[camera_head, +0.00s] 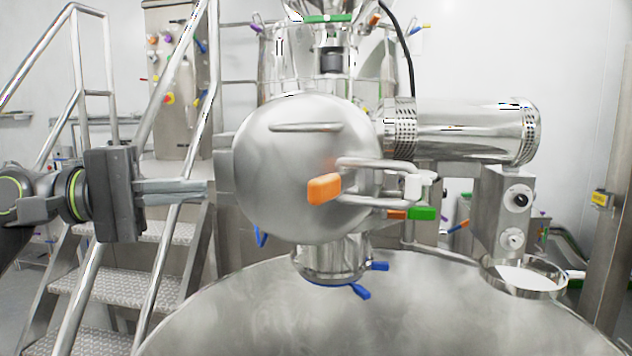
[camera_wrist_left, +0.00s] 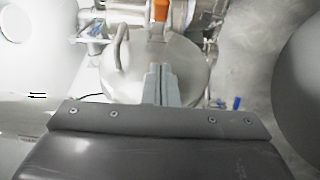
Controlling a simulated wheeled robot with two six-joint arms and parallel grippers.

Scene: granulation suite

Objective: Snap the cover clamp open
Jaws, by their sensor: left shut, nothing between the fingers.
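The round steel cover (camera_head: 290,180) faces me at the middle of the head view, with a horizontal handle bar across its upper part. The cover clamp shows as a bent steel bar with an orange grip (camera_head: 324,187) lying over the cover's right side. In the left wrist view the cover (camera_wrist_left: 187,62) fills the upper middle and the orange grip (camera_wrist_left: 160,10) is at the top edge. My left gripper (camera_head: 206,191) is shut and empty, its fingertips pointing right, left of the cover and apart from the orange grip. My right gripper is not in view.
A large steel vessel top (camera_head: 390,310) spreads below the cover. A horizontal steel cylinder (camera_head: 465,132) extends right of it. Steps with steel handrails (camera_head: 95,285) stand at the left, behind my left arm. A green-tipped lever (camera_head: 421,214) sits right of the cover.

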